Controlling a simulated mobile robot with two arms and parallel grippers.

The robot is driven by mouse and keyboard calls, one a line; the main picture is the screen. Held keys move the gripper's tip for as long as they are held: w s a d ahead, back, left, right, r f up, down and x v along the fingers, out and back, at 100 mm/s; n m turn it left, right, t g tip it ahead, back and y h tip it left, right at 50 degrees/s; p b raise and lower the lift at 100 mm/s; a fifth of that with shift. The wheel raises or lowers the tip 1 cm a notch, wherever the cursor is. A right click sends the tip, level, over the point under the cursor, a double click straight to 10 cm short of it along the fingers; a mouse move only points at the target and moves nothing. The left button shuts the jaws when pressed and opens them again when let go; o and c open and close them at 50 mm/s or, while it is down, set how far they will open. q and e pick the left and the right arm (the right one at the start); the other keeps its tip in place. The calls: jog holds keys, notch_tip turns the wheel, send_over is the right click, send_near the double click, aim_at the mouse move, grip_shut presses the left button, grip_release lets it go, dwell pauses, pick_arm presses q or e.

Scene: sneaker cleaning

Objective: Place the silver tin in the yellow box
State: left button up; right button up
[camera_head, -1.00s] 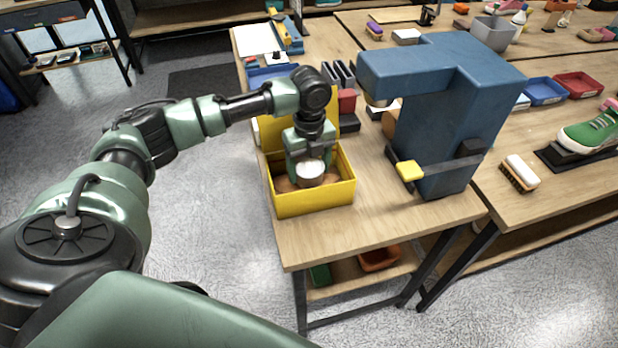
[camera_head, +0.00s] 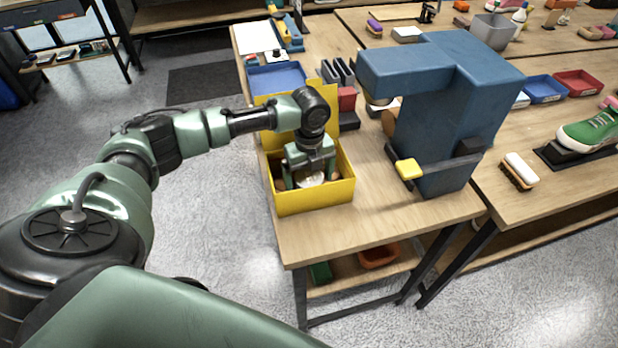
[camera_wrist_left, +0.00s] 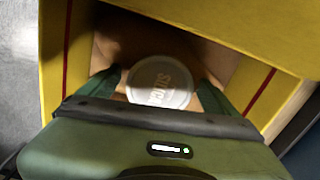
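The silver tin (camera_head: 312,180) is inside the yellow box (camera_head: 316,199), low near the box floor. Its round pale lid with lettering shows from above in the left wrist view (camera_wrist_left: 161,82). My left gripper (camera_head: 310,177) points down into the box, with one finger on each side of the tin. The fingers look spread, with small gaps beside the tin. In the left wrist view the gripper (camera_wrist_left: 160,88) straddles the lid. The tin's lower side is hidden. My right gripper is out of view.
The box's raised yellow lid (camera_head: 328,97) stands behind the gripper. A large blue machine (camera_head: 445,110) stands to the right on the same table (camera_head: 400,228). A blue tray (camera_head: 277,77) and red and dark blocks (camera_head: 346,99) lie behind. The table front is clear.

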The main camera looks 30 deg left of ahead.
aim_at(310, 176)
pick_arm(q)
notch_tip(310, 176, up, 12)
jog(key=b, duration=0.2)
jog(key=shift+r, duration=0.15)
